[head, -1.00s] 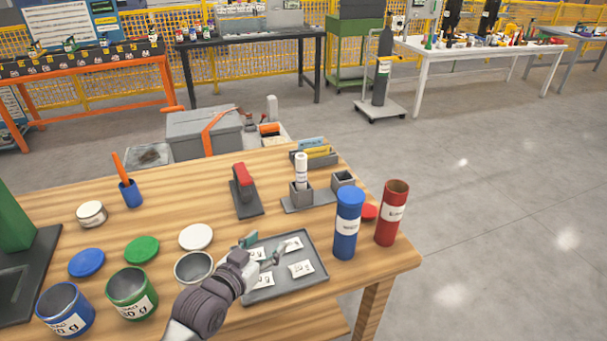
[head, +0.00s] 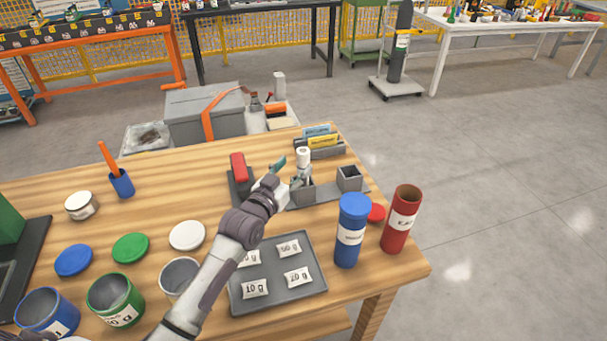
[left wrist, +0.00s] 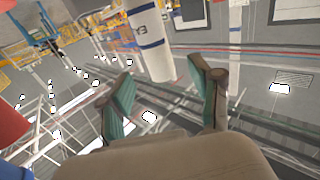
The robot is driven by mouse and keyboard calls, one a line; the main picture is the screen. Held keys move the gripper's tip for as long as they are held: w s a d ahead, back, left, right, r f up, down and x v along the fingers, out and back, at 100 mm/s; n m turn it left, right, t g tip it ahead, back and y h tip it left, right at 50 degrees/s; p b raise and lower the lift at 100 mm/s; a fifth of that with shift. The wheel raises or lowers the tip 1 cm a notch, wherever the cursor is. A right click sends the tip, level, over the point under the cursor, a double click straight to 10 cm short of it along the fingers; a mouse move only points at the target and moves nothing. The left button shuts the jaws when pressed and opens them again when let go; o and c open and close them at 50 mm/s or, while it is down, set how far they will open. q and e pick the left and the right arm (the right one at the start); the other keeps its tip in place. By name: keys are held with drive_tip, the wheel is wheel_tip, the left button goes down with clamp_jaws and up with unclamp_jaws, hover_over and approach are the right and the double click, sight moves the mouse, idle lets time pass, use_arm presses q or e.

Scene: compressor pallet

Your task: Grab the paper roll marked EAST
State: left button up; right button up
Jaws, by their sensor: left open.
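A slim white paper roll (head: 303,157) stands upright in a grey square holder (head: 303,193) near the back right of the wooden table. My left gripper (head: 286,173) is open at the roll's left side, just above the holder. In the left wrist view the gripper's teal fingers (left wrist: 162,96) are apart, with the roll's end near the gap between them. Whether they touch it cannot be told. My right gripper is not in view.
An empty grey holder (head: 349,178) is to the right. A blue tube (head: 351,217) and a red tube (head: 406,207) stand at the table's right. A red-topped stapler-like tool (head: 239,167) is close left of the gripper. A tray (head: 277,300) with packets lies in front.

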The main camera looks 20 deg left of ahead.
sight(300, 160)
use_arm(q)
drive_tip(key=shift+w+d+r, duration=0.15)
drive_tip(key=shift+w, duration=0.5)
drive_tip(key=w, duration=0.3)
drive_tip(key=shift+w+d+p, duration=0.25)
drive_tip(key=shift+d+p, duration=0.1)
drive_tip(key=shift+p, duration=0.05)
drive_tip(key=shift+w+f, duration=0.2)
clamp_jaws()
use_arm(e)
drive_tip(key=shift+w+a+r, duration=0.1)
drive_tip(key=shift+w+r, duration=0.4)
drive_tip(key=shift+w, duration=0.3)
